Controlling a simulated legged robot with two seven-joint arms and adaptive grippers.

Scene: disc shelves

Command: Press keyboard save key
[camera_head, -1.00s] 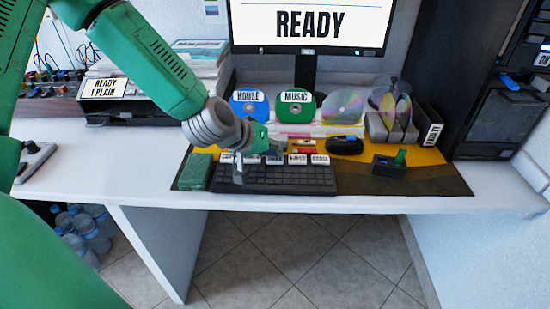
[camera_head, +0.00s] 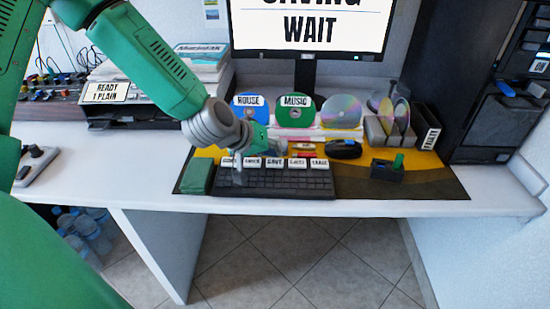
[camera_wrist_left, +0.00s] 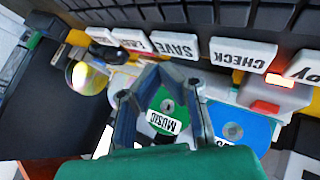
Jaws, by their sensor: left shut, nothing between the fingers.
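The black keyboard (camera_head: 285,182) lies on the desk mat, with a row of white labelled keys along its back edge. The SAVE key (camera_head: 274,163) is the middle one; it shows upside down in the wrist view (camera_wrist_left: 174,46), beside the CHECK key (camera_wrist_left: 243,53). My left gripper (camera_head: 274,151) is over the back of the keyboard, close to the SAVE key. In the wrist view its fingers (camera_wrist_left: 158,70) are together and empty, with tips just short of that key; contact cannot be told. The monitor (camera_head: 310,25) shows a cut-off word and "WAIT". My right gripper is not seen.
A blue HOUSE disc (camera_head: 250,112) and a green MUSIC disc (camera_head: 296,111) stand behind the keyboard. A green block (camera_head: 196,177) sits at its left end. A disc rack (camera_head: 385,128) and a small dark box (camera_head: 387,171) are to the right.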

